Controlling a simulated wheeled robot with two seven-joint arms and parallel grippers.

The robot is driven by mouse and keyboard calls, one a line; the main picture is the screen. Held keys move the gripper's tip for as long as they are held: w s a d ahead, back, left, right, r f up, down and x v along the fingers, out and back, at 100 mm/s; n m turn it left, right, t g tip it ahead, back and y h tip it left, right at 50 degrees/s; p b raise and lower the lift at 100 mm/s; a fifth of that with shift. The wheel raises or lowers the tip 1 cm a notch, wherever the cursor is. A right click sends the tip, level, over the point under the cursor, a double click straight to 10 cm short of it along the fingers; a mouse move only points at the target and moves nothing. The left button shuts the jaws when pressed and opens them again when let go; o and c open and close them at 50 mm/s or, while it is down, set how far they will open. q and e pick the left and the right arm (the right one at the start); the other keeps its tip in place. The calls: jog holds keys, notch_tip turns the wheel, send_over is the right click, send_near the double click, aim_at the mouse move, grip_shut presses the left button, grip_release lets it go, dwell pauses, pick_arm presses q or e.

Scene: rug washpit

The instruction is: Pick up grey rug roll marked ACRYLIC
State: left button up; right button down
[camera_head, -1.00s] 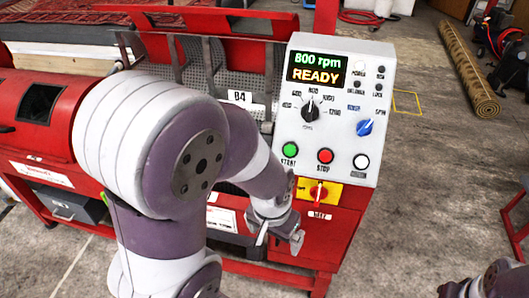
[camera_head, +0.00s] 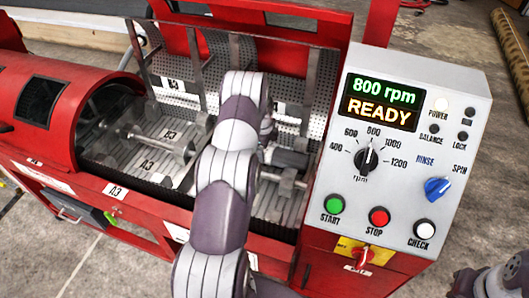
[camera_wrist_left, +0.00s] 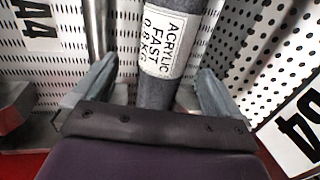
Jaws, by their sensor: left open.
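The grey rug roll (camera_wrist_left: 155,94) fills the middle of the left wrist view. Its white label reads ACRYLIC FAST 0.8KG. My left gripper (camera_wrist_left: 152,90) is open, with one finger on each side of the roll and gaps between; I cannot tell how deep the fingers reach. In the head view my left arm reaches into the red machine's open trough (camera_head: 140,152). There the arm hides the roll and its own gripper. Only a part of my right arm shows at the bottom right; its gripper is out of view.
Perforated metal walls (camera_wrist_left: 252,62) flank the roll, with plates marked A4 and B4. Metal clamp parts (camera_head: 160,140) stand in the trough. The control panel (camera_head: 400,150) reads 800 rpm READY, right of my arm. A brown patterned rug roll (camera_head: 513,60) lies on the floor at right.

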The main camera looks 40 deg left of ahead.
aim_at(265, 150)
pick_arm(q)
jog(key=f, duration=0.1)
jog(key=w+f, duration=0.1)
jog(key=f, duration=0.1)
jog(key=a+f, duration=0.1)
jog(key=f, duration=0.1)
jog(key=shift+w+f+p, duration=0.15)
jog(key=shift+f+p, duration=0.1)
jog(key=shift+p, duration=0.15)
jog(key=shift+w+f, duration=0.15)
jog(key=shift+w, duration=0.05)
jog(key=c, duration=1.5)
jog(key=shift+a+r, duration=0.1)
jog(key=shift+r, duration=0.1)
jog(key=shift+c, duration=0.5)
